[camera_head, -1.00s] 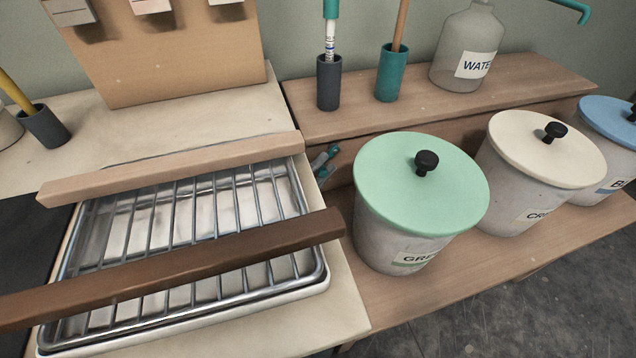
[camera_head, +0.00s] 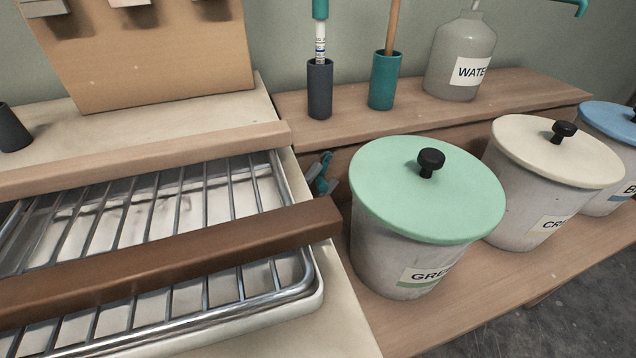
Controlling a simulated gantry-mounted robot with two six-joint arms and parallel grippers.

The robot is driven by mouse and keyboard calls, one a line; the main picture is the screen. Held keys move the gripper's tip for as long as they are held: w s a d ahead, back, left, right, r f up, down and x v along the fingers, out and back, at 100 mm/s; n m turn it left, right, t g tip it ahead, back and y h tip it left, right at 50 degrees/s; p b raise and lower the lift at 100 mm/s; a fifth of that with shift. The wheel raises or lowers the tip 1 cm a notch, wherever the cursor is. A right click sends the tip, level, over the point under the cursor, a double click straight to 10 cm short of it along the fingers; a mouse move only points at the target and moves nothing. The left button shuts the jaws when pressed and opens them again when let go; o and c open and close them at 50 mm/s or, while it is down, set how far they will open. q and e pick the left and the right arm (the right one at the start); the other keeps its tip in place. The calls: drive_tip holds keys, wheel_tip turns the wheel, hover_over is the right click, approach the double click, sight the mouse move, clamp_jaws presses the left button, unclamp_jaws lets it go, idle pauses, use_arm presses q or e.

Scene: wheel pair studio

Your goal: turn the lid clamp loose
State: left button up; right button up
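A green-lidded bucket stands right of centre, with a pale green lid (camera_head: 425,200) lying flat on it. A black knob (camera_head: 430,162) stands upright near the middle of that lid. A cream lid (camera_head: 545,155) with a black knob (camera_head: 564,131) covers the bucket to its right. A blue lid (camera_head: 612,122) is cut by the right edge. I cannot tell which part is the lid clamp, or whether any knob is loose. I see no gripper fingers at any lid, and neither gripper can be made out in this view.
A wire rack over a metal tray (camera_head: 316,300) fills the lower left, crossed by a pale bar (camera_head: 150,157) and a dark brown bar (camera_head: 170,262). Small teal-and-grey items (camera_head: 324,175) sit beside the green bucket. A dark holder (camera_head: 319,95), teal holder (camera_head: 384,85) and water bottle (camera_head: 460,55) line the shelf.

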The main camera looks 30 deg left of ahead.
use_arm(q)
drive_tip(key=shift+s+a, duration=0.1)
drive_tip(key=p+v, duration=0.2)
drive_tip(key=v, duration=0.9)
drive_tip(key=shift+s+f, duration=0.2)
drive_tip(key=shift+o, duration=0.2)
